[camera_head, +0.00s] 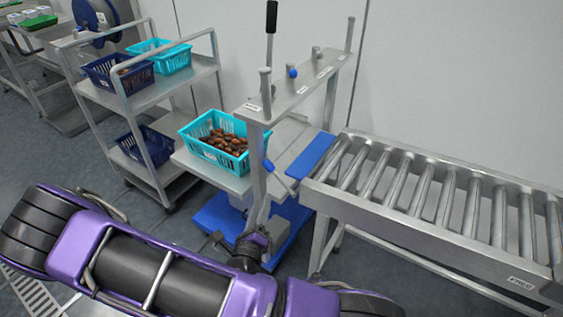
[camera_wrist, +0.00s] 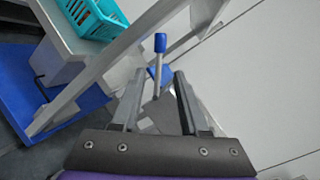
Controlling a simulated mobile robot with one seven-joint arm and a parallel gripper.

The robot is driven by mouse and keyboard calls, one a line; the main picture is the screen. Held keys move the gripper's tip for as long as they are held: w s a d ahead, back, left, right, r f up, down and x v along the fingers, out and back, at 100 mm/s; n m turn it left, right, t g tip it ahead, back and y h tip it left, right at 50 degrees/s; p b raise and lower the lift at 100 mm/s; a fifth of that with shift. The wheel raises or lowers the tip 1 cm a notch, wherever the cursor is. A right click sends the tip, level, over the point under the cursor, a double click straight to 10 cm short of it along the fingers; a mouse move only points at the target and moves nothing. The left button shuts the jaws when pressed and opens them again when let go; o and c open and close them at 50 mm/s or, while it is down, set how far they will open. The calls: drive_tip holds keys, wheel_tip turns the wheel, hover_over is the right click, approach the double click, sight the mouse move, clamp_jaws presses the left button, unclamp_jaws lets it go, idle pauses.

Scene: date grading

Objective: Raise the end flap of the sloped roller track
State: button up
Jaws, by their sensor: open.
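The sloped roller track (camera_head: 420,230) stands at the right in the head view. A flat blue end flap (camera_head: 311,156) lies across its left end. A short metal lever with a blue grip (camera_head: 267,164) sticks out beside the flap. In the wrist view the lever's blue grip (camera_wrist: 160,42) stands beyond my gripper (camera_wrist: 160,78), in line with the gap between the fingers. The fingers are open, with nothing clearly held between them. In the head view my arm covers the lower left, and my fingertips are hard to make out.
A turquoise crate of dates (camera_head: 200,152) sits on a stand (camera_head: 225,180) left of the flap. A metal post frame (camera_head: 300,85) rises close by. A blue floor base (camera_head: 215,215) lies below. A shelf cart (camera_head: 150,98) with crates stands further left.

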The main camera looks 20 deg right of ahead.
drive_tip(key=b+x, duration=0.1)
drive_tip(key=x, duration=1.6)
drive_tip(key=shift+w+d, duration=0.1)
drive_tip(key=shift+w, duration=0.05)
clamp_jaws()
idle(0.7)
